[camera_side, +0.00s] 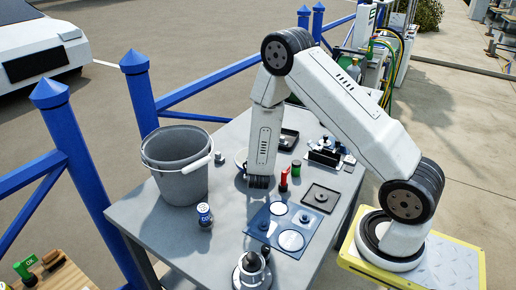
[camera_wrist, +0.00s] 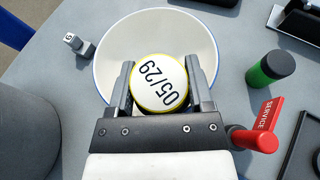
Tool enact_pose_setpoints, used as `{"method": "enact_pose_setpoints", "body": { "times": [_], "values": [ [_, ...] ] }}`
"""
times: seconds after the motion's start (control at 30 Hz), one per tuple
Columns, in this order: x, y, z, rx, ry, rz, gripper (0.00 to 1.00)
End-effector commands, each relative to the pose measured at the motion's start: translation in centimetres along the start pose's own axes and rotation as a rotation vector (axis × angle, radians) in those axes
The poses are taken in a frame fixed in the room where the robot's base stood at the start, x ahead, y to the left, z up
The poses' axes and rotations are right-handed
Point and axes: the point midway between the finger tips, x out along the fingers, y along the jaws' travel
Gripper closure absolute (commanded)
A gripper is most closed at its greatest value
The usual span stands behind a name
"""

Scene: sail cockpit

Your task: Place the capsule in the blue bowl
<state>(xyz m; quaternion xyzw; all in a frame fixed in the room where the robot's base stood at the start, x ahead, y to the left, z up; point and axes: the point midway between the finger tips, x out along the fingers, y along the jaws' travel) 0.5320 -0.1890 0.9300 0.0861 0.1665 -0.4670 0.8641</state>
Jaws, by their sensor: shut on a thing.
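My gripper (camera_wrist: 159,62) is shut on the capsule (camera_wrist: 159,82), a round piece with a white top, a yellow edge and the print "05/29". In the wrist view the capsule lies over the near part of the bowl (camera_wrist: 113,50), which is white inside with a blue rim. How high the capsule is above the bowl's floor I cannot tell. In the side view my gripper (camera_side: 259,182) points down at the table, and the bowl (camera_side: 239,160) is mostly hidden behind it. The capsule cannot be made out there.
A grey bucket (camera_side: 178,175) stands to the left. A green cylinder (camera_wrist: 270,68) and a red "SERVICE" piece (camera_wrist: 260,132) stand right of the bowl. A small labelled grey piece (camera_wrist: 77,43) lies left of it. A blue mat (camera_side: 262,222) lies in front.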

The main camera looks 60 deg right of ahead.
Motion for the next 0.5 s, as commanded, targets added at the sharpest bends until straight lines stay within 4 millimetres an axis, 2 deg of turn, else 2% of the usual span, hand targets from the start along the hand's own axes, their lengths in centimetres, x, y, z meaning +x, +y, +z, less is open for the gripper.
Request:
{"method": "enact_pose_setpoints", "body": {
  "times": [0.37,0.4,0.5],
  "values": [
    [0.12,0.01,-0.26,0.0,0.0,0.0,1.0],
    [0.12,0.02,-0.27,0.001,0.0,0.0,0.27],
    [0.11,0.01,-0.25,0.001,0.0,0.0,0.0]
  ]
}}
